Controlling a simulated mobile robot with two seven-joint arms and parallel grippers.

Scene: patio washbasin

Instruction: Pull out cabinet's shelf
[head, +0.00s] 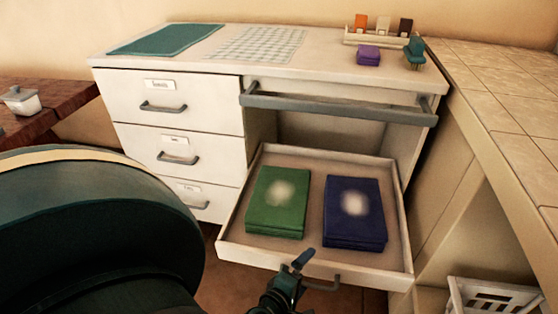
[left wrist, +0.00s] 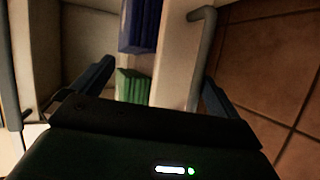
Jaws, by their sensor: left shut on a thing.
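The cabinet (head: 195,85) is white, with a pull-out shelf (head: 228,240) standing out of its open lower right bay. The shelf is a shallow tray with a grey handle (head: 322,287) on its front wall, also in the left wrist view (left wrist: 205,40). My left gripper (head: 297,268) is at the front wall, by the handle's left end, and shut on the shelf's front. My right gripper is not in view.
A green stack (head: 277,200) and a dark blue stack (head: 354,210) lie in the shelf. A grey bar (head: 340,104) crosses above it. Closed drawers (head: 170,150) are at left. A tiled counter (head: 490,80) and white crate (head: 490,300) are at right.

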